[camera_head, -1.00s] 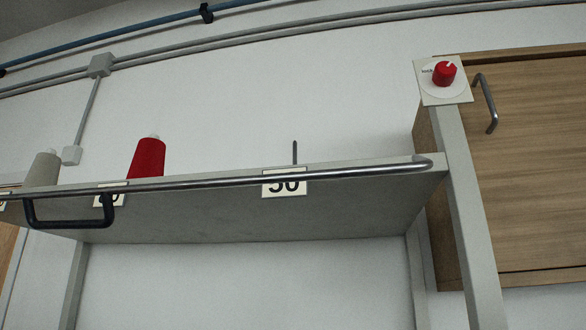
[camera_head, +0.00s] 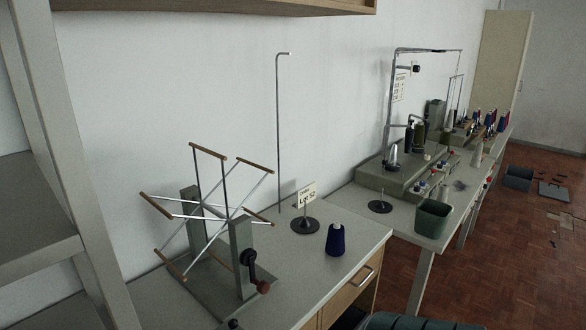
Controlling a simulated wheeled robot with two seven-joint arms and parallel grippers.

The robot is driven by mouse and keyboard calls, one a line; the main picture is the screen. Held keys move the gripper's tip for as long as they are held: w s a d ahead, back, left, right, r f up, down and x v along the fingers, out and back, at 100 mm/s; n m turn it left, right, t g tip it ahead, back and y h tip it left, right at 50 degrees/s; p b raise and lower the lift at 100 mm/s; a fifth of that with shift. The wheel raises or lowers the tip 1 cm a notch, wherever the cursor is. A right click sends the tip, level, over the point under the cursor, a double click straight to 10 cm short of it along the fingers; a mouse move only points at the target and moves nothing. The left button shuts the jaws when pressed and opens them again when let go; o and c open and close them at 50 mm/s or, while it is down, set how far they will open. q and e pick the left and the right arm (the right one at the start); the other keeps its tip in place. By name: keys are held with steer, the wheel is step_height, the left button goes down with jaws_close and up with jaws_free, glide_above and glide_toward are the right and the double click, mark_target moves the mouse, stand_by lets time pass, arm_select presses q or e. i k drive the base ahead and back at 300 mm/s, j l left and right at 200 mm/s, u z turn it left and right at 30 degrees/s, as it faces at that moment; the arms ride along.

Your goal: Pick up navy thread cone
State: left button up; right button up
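The navy thread cone (camera_head: 335,241) stands upright on the grey bench top (camera_head: 316,264), near its right front part. It is dark blue with a pale tip. It stands in front of a dark round stand base (camera_head: 305,225) and apart from it. Neither of my grippers is in the view.
A yarn swift with wooden-tipped arms (camera_head: 220,213) and a crank (camera_head: 250,262) stands left of the cone. A tall hooked rod (camera_head: 278,130) rises behind. A second table holds machines, a green bin (camera_head: 433,218) and more cones. A shelf frame (camera_head: 62,150) stands at left.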

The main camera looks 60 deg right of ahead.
mark_target(335, 243)
steer(key=z, duration=2.2)
steer(key=u, duration=0.45)
steer(key=i+l+u, duration=0.1)
steer(key=l+u, duration=0.15)
steer(key=l, duration=0.15)
steer(key=i+l+u, duration=0.1)
steer(key=l+u, duration=0.2)
steer(key=i+l+u, duration=0.15)
steer(key=l, duration=1.2)
steer(key=l+u, duration=0.15)
steer(key=l, duration=1.25)
